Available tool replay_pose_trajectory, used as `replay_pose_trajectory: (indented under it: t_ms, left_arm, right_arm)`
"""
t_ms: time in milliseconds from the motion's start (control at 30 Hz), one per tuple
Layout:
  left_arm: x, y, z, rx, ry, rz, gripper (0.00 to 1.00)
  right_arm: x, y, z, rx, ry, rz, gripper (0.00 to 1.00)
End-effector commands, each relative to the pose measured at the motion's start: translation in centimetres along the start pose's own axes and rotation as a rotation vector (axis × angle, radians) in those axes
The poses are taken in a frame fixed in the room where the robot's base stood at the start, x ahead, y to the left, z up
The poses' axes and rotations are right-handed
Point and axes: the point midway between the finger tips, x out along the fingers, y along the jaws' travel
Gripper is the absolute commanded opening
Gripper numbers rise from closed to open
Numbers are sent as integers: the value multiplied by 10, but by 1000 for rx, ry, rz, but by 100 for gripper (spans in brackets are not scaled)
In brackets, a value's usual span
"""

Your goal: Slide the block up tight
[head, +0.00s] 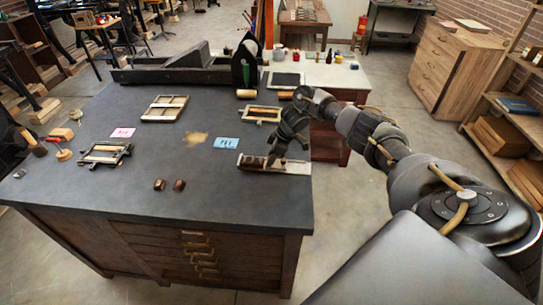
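My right arm comes in from the right, and its gripper (268,163) points down at a long, shallow, pale-edged tray (296,167) near the table's right edge. A small dark brown piece shows at the fingertips, but I cannot tell whether it is a block or part of the gripper. The fingers are small and dark, so their opening is unclear. Two small brown blocks (160,185) (180,185) lie apart at the front of the table. I cannot make out my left gripper.
On the dark table (225,200) are a blue card (226,143), a pink card (123,132), and wooden frames (165,108) (104,153) (262,113). A long black press (185,68) stands along the back. The front middle is mostly clear.

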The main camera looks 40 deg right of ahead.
Motion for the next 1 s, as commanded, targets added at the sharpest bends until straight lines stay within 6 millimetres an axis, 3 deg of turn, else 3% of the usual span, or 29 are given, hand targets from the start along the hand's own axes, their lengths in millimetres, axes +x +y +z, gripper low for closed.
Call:
replay_pose_trajectory:
  t_ms: [367,467,833,1000]
  left_arm:
    - [2,0,-2,0,4,0,36]
    - [5,0,-1,0,3,0,36]
    - [14,0,1,0,1,0,36]
    - [11,0,2,0,0,0,36]
  right_arm:
    - [-4,0,-1,-2,1,0,42]
    - [-15,1,-1,-3,2,1,42]
    - [-88,2,-2,-4,0,3,42]
    - [-104,1,-2,-3,0,1,42]
